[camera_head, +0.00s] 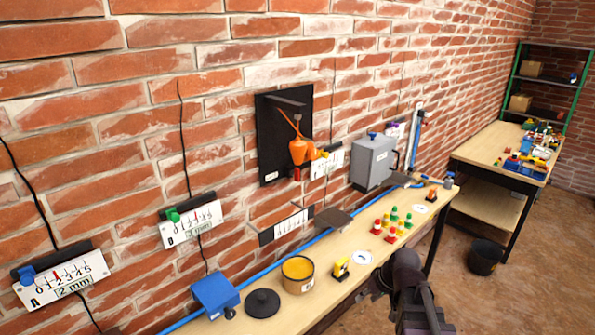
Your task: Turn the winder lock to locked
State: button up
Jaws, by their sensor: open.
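A grey wall box (371,163) hangs at the right of the middle, with a small blue knob (374,135) on top and a dark arm at its right side. It may be the winder, but I cannot tell for certain which part is the lock or how it is set. My gripper (382,283) is at the lower right, above the front edge of the bench. It is open, seen partly from behind, and well below and in front of the grey box. It touches nothing that I can see.
The wooden bench (335,293) holds a yellow-filled tub (298,273), a black disc (262,303), a blue box (215,295) and several red, yellow and green pieces (391,224). An orange device (303,150) hangs on a black wall plate. Open floor lies to the right.

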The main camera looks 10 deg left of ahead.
jog(key=w+a+r+n+t+y+p, duration=0.1)
jog(key=w+a+r+n+t+y, duration=0.15)
jog(key=w+a+r+y, duration=0.35)
jog(key=n+t+y+p, duration=0.3)
jog(key=n+t+y, duration=0.1)
jog(key=t, duration=0.3)
send_near(299, 172)
jog(key=v, duration=0.3)
jog(key=shift+w+g, duration=0.15)
jog(key=shift+g, duration=0.1)
jog(key=x, duration=1.3)
jog(key=shift+w+a, duration=0.25)
jog(key=shift+r, duration=0.1)
grip_shut()
